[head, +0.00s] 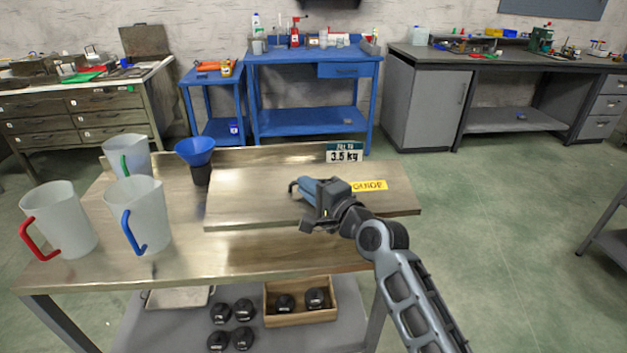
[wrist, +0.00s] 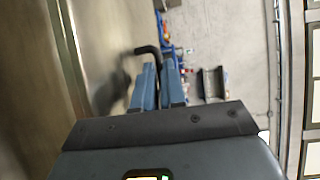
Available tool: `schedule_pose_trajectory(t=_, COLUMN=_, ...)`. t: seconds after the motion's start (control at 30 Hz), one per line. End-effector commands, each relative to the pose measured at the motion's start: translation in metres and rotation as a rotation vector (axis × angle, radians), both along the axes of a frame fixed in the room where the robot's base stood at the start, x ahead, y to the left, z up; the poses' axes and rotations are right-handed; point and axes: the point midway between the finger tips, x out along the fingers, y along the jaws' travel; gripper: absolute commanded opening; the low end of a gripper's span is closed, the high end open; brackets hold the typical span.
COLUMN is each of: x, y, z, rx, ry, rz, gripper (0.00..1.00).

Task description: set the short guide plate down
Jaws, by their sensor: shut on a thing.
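The short guide plate, as I take it, is the flat brown metallic board (head: 250,195) with a yellow label (head: 369,186) and a dark bent handle near its middle. My gripper (head: 305,190) is over the plate, its blue fingers closed at the handle. In the wrist view the black handle (wrist: 148,50) shows at the tips of my fingers (wrist: 157,75), and a brown surface fills the left side. The plate looks level and reaches past the right end of the workbench (head: 150,262). I cannot tell whether its underside touches the bench.
Three jugs, with red (head: 60,220), blue (head: 137,213) and green (head: 126,155) handles, stand on the left. A blue funnel (head: 195,152) is near the plate's left end. A 3.5 kg sign (head: 345,152) is behind it. Dark weights (head: 230,325) and a wooden box (head: 300,315) are below.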

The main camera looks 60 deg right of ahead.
Motion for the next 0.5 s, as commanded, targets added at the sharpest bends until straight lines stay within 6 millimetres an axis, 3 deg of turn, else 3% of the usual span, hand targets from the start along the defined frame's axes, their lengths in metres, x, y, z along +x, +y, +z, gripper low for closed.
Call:
schedule_pose_trajectory(t=0.3, x=0.046, y=0.031, z=-0.027, rx=-0.005, ry=-0.005, rz=-0.001, gripper=0.0)
schedule_pose_trajectory(t=0.5, x=0.064, y=0.044, z=-0.04, rx=-0.007, ry=-0.008, rz=-0.002, gripper=0.0)
